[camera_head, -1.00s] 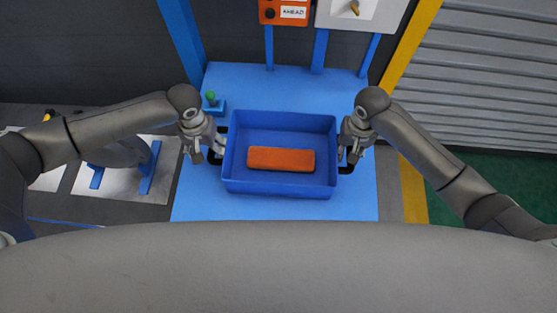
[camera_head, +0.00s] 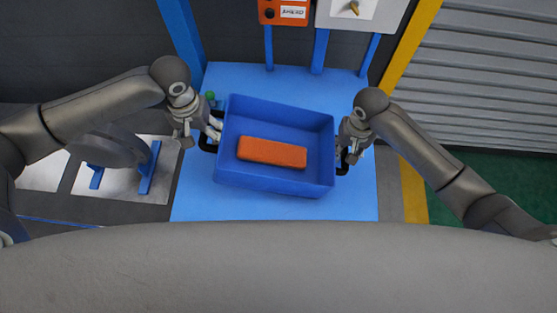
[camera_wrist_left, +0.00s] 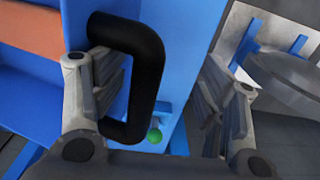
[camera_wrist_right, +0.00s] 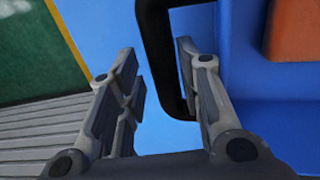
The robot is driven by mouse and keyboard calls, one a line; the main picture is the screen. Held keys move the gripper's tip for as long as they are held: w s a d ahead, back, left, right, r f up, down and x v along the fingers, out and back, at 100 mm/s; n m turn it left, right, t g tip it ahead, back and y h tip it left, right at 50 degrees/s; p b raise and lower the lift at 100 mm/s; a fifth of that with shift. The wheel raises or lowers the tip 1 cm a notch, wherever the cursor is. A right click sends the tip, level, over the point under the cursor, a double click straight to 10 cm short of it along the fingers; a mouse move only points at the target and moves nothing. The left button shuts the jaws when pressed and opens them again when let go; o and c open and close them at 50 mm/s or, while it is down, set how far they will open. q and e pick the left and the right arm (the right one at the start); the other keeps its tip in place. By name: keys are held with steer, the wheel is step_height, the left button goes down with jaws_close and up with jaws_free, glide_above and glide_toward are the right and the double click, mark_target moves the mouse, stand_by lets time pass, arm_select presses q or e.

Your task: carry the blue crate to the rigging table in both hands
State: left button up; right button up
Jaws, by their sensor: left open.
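The blue crate (camera_head: 276,184) is over a blue tabletop (camera_head: 195,200) and holds an orange block (camera_head: 272,152). It sits askew, its left end farther back; I cannot tell whether it is raised or tilted. My left gripper (camera_head: 212,130) is open at the crate's left black handle (camera_head: 207,147). In the left wrist view the handle's bar (camera_wrist_left: 150,75) stands between the spread fingers, nearer one finger. My right gripper (camera_head: 346,152) is at the right handle (camera_head: 343,169). In the right wrist view its fingers are apart, with the handle's bar (camera_wrist_right: 158,65) between them.
A green knob (camera_head: 210,96) stands at the tabletop's back left. At left, a grey disc-like part (camera_head: 110,148) stands by blue supports (camera_head: 148,168) on a metal surface. An orange control box (camera_head: 284,11) is at the back. A yellow post (camera_head: 408,45) and shutter are at right.

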arm_select(q)
steer(key=shift+d+r, duration=0.25)
steer(key=shift+d, duration=0.05)
arm_select(e)
steer(key=shift+a+r, duration=0.15)
steer(key=shift+a, duration=0.05)
